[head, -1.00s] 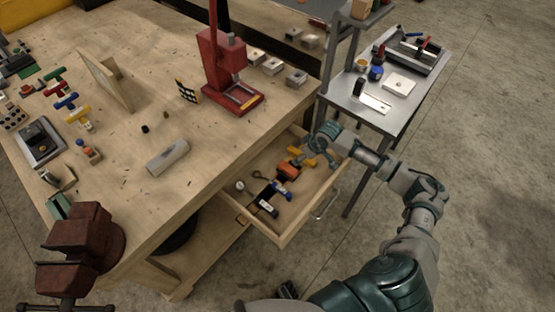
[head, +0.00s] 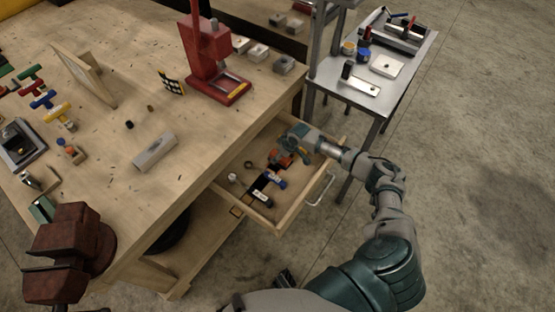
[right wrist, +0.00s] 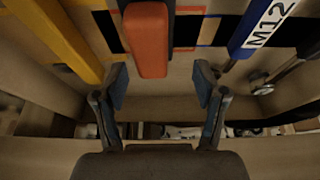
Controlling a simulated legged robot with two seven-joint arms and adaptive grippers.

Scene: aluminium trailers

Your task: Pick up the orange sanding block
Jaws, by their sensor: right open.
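The orange sanding block (right wrist: 147,42) lies in the open drawer, between the fingers' lines and just beyond the fingertips in the right wrist view. In the head view the orange block (head: 281,160) shows only partly, beside my right gripper. My right gripper (right wrist: 161,84) is open and empty, with one finger on each side of the block's near end. In the head view the right gripper (head: 291,143) is down over the drawer (head: 303,204), covering part of its contents. My left gripper is not in view.
A yellow tool (right wrist: 58,38) lies left of the block, and a blue M12-marked tool (right wrist: 262,26) lies right of it. The drawer walls surround them closely. The workbench (head: 150,190) carries a red press (head: 209,62). A metal side table (head: 397,88) stands behind my right arm.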

